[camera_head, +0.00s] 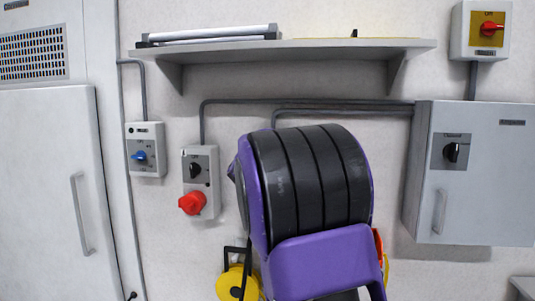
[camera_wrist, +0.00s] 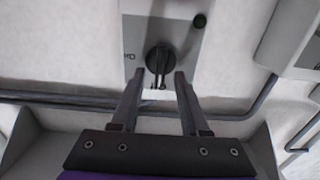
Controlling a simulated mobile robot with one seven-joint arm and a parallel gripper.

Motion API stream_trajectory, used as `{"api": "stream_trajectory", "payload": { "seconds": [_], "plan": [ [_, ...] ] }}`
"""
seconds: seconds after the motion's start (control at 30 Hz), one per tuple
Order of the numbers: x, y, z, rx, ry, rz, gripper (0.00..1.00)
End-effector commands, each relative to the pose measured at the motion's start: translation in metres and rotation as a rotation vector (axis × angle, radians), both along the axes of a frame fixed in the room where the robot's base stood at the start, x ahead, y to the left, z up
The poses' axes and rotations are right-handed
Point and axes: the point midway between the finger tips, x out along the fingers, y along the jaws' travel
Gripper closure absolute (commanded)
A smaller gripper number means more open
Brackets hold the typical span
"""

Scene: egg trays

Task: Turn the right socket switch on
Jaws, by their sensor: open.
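In the wrist view a grey switch plate (camera_wrist: 178,38) carries a round black knob (camera_wrist: 160,58). My gripper (camera_wrist: 160,76) is open, with one finger on each side of the knob's lower part. Nothing is clamped, and I cannot tell whether the fingers touch the knob. In the head view my purple and black arm covers the wall in the middle and hides my gripper and this switch. To the left of my arm, a socket box (camera_head: 212,205) has a black knob (camera_head: 195,170) and a red plug (camera_head: 192,203).
A shelf (camera_head: 300,48) runs above with conduits below it. A blue-knob box (camera_head: 145,168) is at left, a large grey cabinet (camera_head: 480,205) at right, and a red-knob switch (camera_head: 490,29) at upper right. Yellow items (camera_head: 228,288) sit low behind my arm.

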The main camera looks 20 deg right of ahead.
Motion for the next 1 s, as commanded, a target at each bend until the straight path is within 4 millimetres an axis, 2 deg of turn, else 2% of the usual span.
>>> {"api": "stream_trajectory", "payload": {
  "seconds": [0.07, 0.3, 0.73, 1.0],
  "plan": [
    [0.0000, 0.0000, -0.0001, 0.000, 0.000, 0.000, 0.59],
    [0.0000, -0.0001, 0.0000, 0.000, 0.000, 0.000, 1.00],
    [-0.0001, -0.0004, -0.0002, 0.012, -0.008, 0.000, 1.00],
    [-0.0011, -0.0020, -0.0009, 0.110, -0.074, 0.000, 1.00]
  ]
}}
